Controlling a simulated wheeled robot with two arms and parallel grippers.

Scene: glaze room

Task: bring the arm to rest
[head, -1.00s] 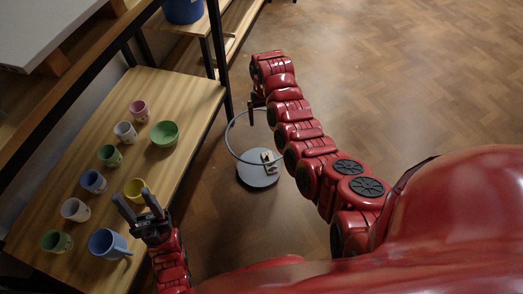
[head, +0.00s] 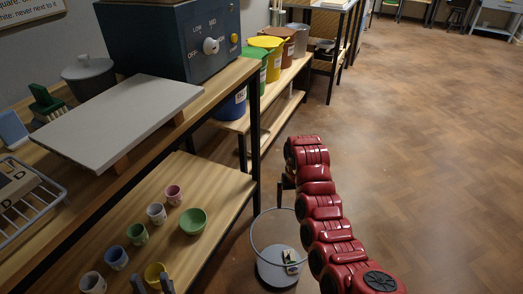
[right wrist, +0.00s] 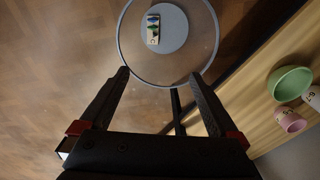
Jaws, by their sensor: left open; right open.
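My right arm (head: 325,215), red and segmented, reaches forward from the bottom right in the head view. Its gripper (head: 281,190) hangs at the far end, partly hidden by the arm. In the right wrist view the right gripper (right wrist: 160,76) is open and empty, above and beside a clear round bin (right wrist: 122,40). The bin (head: 252,240) stands on the floor with a small pale, marked piece (right wrist: 153,28) lying on its grey bottom.
A wooden shelf (head: 228,189) on the left holds several cups and a green bowl (head: 193,221). Above it are a grey slab (head: 125,118), a dark control box (head: 165,45) and a wire rack (head: 40,222). Coloured buckets stand behind. The floor on the right is clear.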

